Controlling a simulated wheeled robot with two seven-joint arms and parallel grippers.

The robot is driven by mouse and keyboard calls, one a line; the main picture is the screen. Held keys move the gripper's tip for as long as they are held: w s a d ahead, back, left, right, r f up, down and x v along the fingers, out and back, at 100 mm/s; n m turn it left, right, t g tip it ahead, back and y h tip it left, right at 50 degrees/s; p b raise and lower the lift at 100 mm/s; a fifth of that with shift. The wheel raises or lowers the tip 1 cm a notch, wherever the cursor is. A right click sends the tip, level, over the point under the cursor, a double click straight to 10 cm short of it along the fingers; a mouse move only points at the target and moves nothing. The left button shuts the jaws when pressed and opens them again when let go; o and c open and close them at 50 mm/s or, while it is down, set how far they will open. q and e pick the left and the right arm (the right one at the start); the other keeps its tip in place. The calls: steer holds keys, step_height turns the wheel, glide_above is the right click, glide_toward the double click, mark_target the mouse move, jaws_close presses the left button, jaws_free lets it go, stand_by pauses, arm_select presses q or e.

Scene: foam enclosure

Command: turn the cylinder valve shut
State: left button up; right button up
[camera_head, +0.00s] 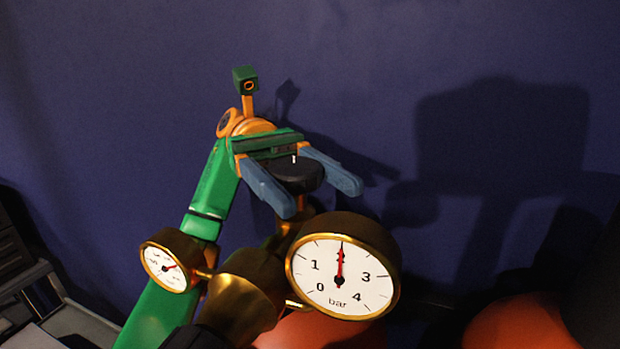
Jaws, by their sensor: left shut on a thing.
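The cylinder valve's black round knob (297,175) stands on top of the brass regulator assembly, with a small white mark on its upper face. My left gripper (312,194) has its two blue fingers on either side of the knob and is shut on it. The green and orange left arm comes up from the lower left behind the gauges. The large gauge (342,268) reads about 2 bar. The small gauge (168,262) has a red needle; its figures are too small to read. The brass body (240,290) joins them. My right gripper is not in view.
An orange-red cylinder top (320,331) shows below the large gauge, and another orange-red rounded shape (520,322) is at the lower right. A plain dark blue wall (330,60) stands behind, with shadows on it. Dark grey equipment (25,275) is at the left edge.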

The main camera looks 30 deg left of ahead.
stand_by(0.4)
arm_select(q)
steer(key=o, duration=1.4)
steer(key=shift+d, duration=0.1)
